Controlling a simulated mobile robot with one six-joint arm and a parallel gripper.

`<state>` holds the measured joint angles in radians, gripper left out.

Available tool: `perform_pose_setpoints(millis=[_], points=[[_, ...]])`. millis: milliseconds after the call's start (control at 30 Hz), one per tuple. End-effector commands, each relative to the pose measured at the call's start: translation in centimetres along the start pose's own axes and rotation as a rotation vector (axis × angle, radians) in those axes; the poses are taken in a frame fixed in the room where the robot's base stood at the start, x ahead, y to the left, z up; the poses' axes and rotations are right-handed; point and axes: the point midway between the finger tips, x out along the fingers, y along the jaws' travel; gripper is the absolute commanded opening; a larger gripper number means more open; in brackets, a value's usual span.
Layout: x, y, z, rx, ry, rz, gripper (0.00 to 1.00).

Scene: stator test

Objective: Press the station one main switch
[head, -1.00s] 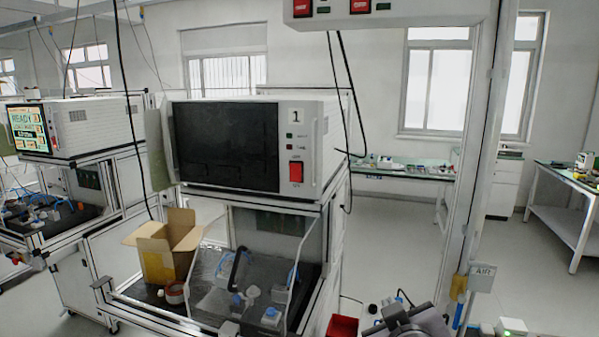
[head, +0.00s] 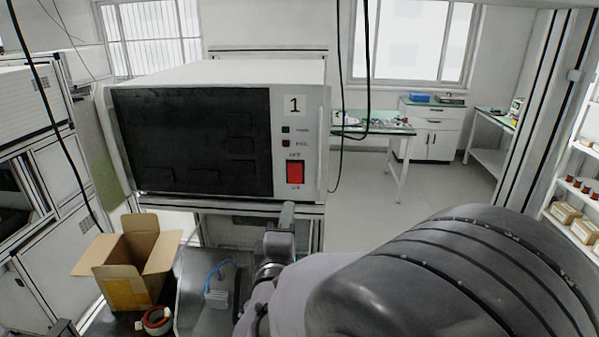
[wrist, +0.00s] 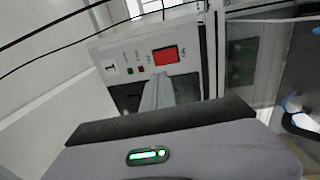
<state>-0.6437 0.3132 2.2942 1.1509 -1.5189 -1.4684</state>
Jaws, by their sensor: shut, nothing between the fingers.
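The station one unit (head: 230,72) is a white box with a dark screen and a "1" label. Its main switch (head: 295,172) is a red rocker at the lower right of its front panel, unlit in the head view. The switch also shows in the wrist view (wrist: 165,56), just beyond the fingertips. My gripper (head: 287,212) is shut and empty, below and slightly left of the switch in the head view. In the wrist view my closed fingers (wrist: 157,88) point at the panel near the switch. I cannot tell whether they touch it.
An open cardboard box (head: 130,265) and a tape roll (head: 157,320) are on the bench below the unit. Black cables hang beside the unit's right side. A far table (head: 375,125) and white cabinet (head: 432,130) stand behind, with open floor before them.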

Motion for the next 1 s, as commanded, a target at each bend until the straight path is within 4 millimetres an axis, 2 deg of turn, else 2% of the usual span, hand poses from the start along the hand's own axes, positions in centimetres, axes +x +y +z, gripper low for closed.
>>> perform_pose_setpoints(millis=[500,700,1000], points=[[10.7,0.1,0.1,0.002,-0.002,0.001,0.0],[12.6,0.1,0.1,0.0,0.0,0.001,0.0],[12.9,0.1,0.1,0.001,0.001,0.0,0.0]])
